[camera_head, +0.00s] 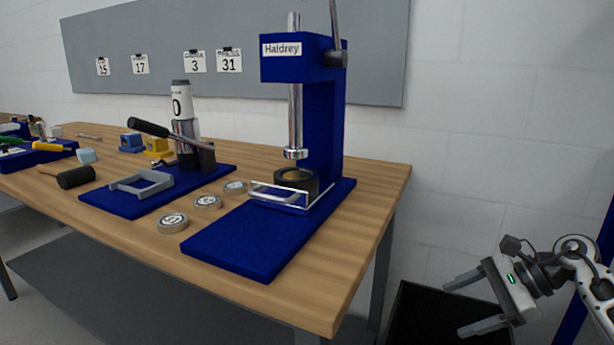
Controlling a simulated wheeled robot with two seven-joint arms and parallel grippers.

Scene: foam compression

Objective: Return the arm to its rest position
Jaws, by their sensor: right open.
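My right gripper (469,304) is at the lower right, beyond the right end of the workbench. Its two fingers are apart and nothing is between them. It points left, toward the bench, and is clear of the bench. My right arm (588,290) comes in from the right edge. My left gripper and arm do not show in this view.
A blue press (325,120) stands near the right end of the wooden bench (345,275), with a dark cup (311,183) under its ram. Several round discs (172,222) lie left of its base. A lever device (190,150) stands further left. A dark bin (420,310) is below my gripper.

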